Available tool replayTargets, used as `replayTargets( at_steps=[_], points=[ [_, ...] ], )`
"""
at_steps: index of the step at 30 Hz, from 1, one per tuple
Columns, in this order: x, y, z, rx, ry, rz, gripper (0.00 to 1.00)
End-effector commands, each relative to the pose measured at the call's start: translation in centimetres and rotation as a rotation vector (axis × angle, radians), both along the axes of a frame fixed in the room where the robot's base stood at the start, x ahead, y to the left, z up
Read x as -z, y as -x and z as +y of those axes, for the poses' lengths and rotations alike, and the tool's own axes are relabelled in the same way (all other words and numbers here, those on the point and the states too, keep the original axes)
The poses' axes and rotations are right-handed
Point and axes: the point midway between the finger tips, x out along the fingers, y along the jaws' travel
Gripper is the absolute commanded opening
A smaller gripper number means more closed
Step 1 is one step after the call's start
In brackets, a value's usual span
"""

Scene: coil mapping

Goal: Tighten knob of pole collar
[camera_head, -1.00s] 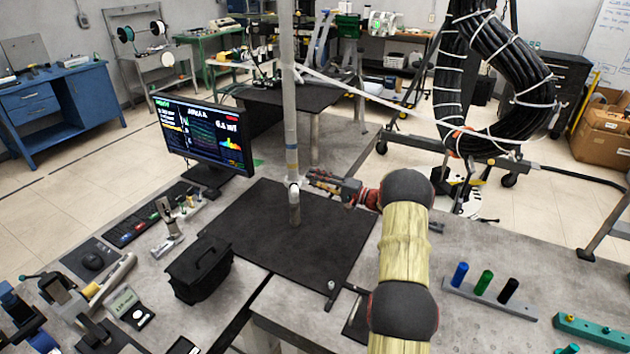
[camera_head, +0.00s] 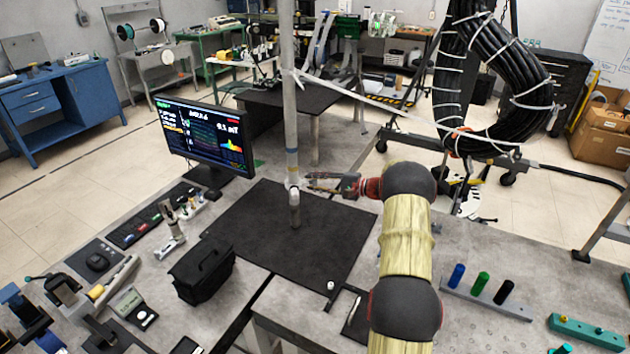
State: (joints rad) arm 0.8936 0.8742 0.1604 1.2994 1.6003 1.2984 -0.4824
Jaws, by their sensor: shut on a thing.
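A pale upright pole (camera_head: 290,120) stands on the black mat (camera_head: 255,240) on the workbench. A light collar (camera_head: 294,191) sits low on the pole, above a grey lower stub. My gripper (camera_head: 308,184) reaches in from the right, about level with the collar, with its fingertips at the collar's right side. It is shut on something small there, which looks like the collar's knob. The knob itself is too small and too covered by the fingers to make out.
A monitor (camera_head: 207,136) stands left of the pole. A black case (camera_head: 202,271) sits at the mat's left front. A large bundle of black cable (camera_head: 460,80) hangs at the upper right. A rack with coloured cylinders (camera_head: 484,291) lies at the right. The mat around the pole is clear.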

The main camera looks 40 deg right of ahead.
Motion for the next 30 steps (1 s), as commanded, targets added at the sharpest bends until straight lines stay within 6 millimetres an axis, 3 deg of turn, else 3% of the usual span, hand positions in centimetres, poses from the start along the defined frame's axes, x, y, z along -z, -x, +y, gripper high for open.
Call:
replayTargets(
  at_steps=[18,19,30],
  points=[
    [0.15,0.03,-0.01,0.001,-0.029,0.046,0.0],
    [0.15,0.03,-0.01,0.001,-0.029,0.046,0.27],
    [0.04,0.0,0.0,0.0,-0.028,0.044,0.44]
  ],
)
